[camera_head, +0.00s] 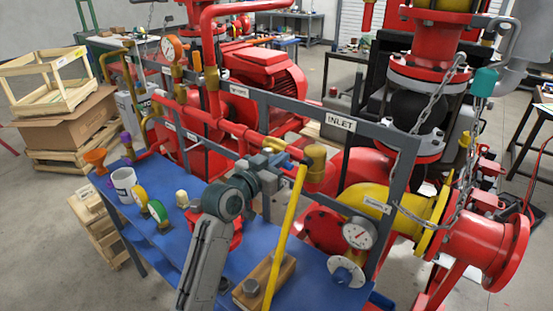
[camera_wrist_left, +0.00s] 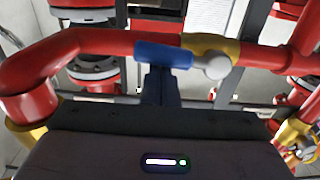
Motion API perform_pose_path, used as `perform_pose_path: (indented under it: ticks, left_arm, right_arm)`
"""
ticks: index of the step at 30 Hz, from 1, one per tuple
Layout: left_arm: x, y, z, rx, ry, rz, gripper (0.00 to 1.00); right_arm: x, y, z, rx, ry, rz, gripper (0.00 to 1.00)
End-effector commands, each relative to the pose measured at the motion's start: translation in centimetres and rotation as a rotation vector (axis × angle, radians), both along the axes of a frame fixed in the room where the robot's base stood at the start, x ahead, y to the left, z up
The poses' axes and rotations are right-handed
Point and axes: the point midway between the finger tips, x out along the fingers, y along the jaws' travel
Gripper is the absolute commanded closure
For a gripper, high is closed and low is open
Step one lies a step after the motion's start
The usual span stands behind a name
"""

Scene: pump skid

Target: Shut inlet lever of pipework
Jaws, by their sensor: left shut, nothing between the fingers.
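The inlet lever has a blue handle (camera_wrist_left: 163,55) and a pale round hub (camera_wrist_left: 215,67) on a brass valve body (camera_wrist_left: 212,44) in the left wrist view. The handle lies roughly along the red pipe (camera_wrist_left: 110,44). In the head view the blue handle (camera_head: 274,144) is small and partly hidden, below and left of the INLET sign (camera_head: 340,122). My left gripper (camera_head: 266,162) is shut and empty, right at the handle. In the wrist view its dark fingers (camera_wrist_left: 160,82) end just at the handle; whether they touch it I cannot tell.
A yellow rod (camera_head: 285,240) rises close right of my left gripper. The grey frame (camera_head: 398,190), a gauge (camera_head: 359,233) and a yellow elbow (camera_head: 372,204) stand to the right.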

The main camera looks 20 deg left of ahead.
Motion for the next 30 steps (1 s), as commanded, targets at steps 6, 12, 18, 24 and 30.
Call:
perform_pose_path:
  ticks: [6, 12, 18, 24, 30]
  left_arm:
    - [-0.1, -0.2, -1.9, -0.001, 0.001, 0.0, 1.0]
    - [0.0, 0.0, -3.3, 0.001, 0.002, 0.0, 1.0]
    - [0.1, 0.5, -4.5, 0.0, 0.001, 0.001, 1.0]
    - [0.4, 1.2, -5.7, 0.002, 0.002, 0.001, 1.0]
    - [0.8, 2.2, -6.6, 0.001, 0.001, 0.001, 1.0]
  right_arm:
    - [0.0, 0.0, -1.7, 0.0, 0.0, 0.0, 0.4]
    - [0.0, -0.1, -2.8, -0.001, 0.0, 0.0, 0.4]
    - [0.0, -0.2, -3.7, -0.002, 0.0, 0.001, 0.4]
    - [0.0, -0.3, -4.6, -0.003, 0.0, 0.001, 0.4]
    - [0.0, -0.3, -5.5, -0.003, 0.0, 0.001, 0.4]
